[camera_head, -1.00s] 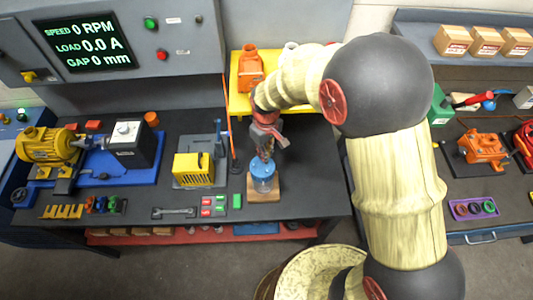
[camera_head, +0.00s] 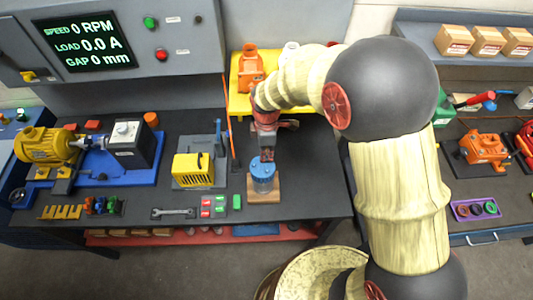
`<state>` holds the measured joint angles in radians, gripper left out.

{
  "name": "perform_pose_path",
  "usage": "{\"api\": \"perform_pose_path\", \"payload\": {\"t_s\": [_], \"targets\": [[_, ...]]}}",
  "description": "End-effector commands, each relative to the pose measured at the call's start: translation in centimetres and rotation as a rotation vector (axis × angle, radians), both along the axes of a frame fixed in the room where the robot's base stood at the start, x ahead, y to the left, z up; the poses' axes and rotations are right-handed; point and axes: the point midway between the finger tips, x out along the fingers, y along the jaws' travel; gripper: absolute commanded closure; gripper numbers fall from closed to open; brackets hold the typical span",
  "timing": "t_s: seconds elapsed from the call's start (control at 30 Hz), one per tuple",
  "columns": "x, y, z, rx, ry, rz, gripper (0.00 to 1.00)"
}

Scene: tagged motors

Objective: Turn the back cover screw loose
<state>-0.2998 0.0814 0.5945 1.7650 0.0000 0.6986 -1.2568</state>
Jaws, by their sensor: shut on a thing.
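A blue cylindrical motor (camera_head: 263,182) stands upright on a wooden block (camera_head: 263,198) near the front of the bench. My gripper (camera_head: 266,157) points down from above, with its fingertips at the motor's top. It is shut there on what appears to be the back cover screw. The screw itself is too small and too covered by the fingers to make out.
A wrench (camera_head: 174,212) and red and green blocks (camera_head: 213,205) lie in front. The bench right of the wooden block is clear.

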Motion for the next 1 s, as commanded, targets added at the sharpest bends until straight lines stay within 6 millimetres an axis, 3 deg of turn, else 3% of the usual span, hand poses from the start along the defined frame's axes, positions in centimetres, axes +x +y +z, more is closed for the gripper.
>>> {"api": "perform_pose_path", "payload": {"t_s": [0.5,1.0], "targets": [[-0.56,-0.14,-0.61,-0.003,0.015,0.328,1.0],[-0.63,-0.18,-0.66,-0.003,0.017,0.384,1.0]]}}
